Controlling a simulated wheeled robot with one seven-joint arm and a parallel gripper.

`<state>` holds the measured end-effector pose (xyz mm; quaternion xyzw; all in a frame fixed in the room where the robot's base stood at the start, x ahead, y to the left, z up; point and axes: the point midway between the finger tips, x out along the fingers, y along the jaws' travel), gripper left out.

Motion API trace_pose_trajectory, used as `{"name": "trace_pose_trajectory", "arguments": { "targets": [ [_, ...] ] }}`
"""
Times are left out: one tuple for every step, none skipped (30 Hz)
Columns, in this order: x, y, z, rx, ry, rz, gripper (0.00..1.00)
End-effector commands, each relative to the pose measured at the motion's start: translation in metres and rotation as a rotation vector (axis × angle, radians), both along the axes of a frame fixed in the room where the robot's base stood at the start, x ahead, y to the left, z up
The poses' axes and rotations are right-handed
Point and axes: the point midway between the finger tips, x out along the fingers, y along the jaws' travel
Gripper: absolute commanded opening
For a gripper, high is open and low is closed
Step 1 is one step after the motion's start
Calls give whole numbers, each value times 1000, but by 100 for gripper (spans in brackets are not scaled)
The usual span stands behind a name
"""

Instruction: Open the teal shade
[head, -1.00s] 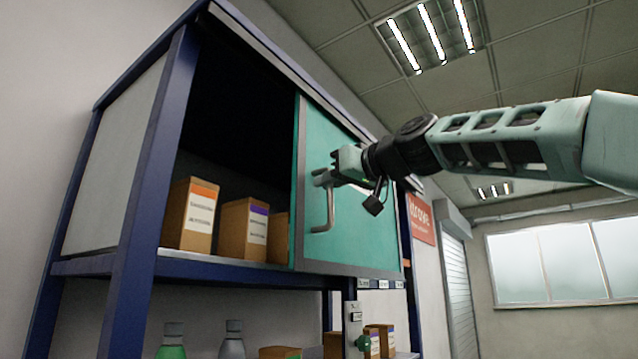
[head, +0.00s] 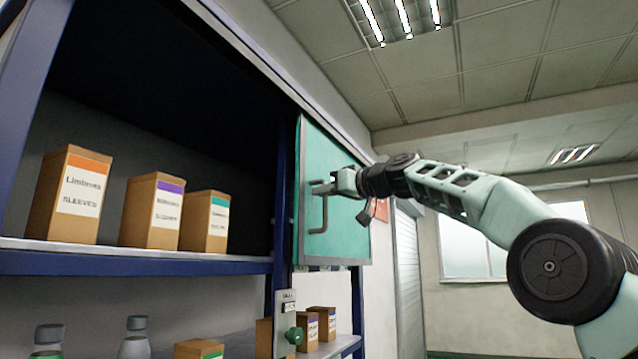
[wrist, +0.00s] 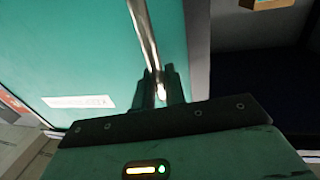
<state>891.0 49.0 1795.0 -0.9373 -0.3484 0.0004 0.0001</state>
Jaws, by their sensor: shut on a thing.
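The teal shade (head: 343,231) is a flat sliding panel at the right end of the upper cabinet (head: 130,262). The cabinet's left part is uncovered. A metal bar handle (head: 323,212) stands upright on the panel's left side. My gripper (head: 325,187) is shut on this handle near its upper end. In the wrist view the handle (wrist: 143,28) runs between my gripper's dark fingers (wrist: 160,88), with the teal panel (wrist: 80,45) behind it. The fingers partly hide the handle there.
Boxes with orange (head: 75,200), purple (head: 155,212) and green (head: 207,222) labels stand on the exposed upper shelf. Below are bottles (head: 135,338), small boxes (head: 321,322) and a green knob (head: 294,336). A red sign (head: 382,208) hangs behind my gripper.

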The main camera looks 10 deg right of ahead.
Motion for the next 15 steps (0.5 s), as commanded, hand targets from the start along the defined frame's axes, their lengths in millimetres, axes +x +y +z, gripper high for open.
{"name": "trace_pose_trajectory", "arguments": {
  "targets": [
    [1, -2, 3, 2, -4, -1, 0],
    [2, -2, 3, 2, -4, -1, 0],
    [2, -3, 2, 2, -4, -1, 0],
    [2, -3, 2, 2, -4, -1, 0],
    [2, -3, 2, 2, -4, -1, 0],
    [3, -3, 2, 2, -4, -1, 0],
    [3, -3, 2, 2, -4, -1, 0],
    [3, -3, 2, 2, -4, -1, 0],
    [2, -3, 2, 2, -4, -1, 0],
    [2, -3, 2, 2, -4, -1, 0],
    [2, -3, 2, 2, -4, -1, 0],
    [2, -3, 2, 2, -4, -1, 0],
    [2, -3, 2, 2, -4, -1, 0],
    [2, -3, 2, 2, -4, -1, 15],
    [2, -3, 2, 2, -4, -1, 26]
  ]
}}
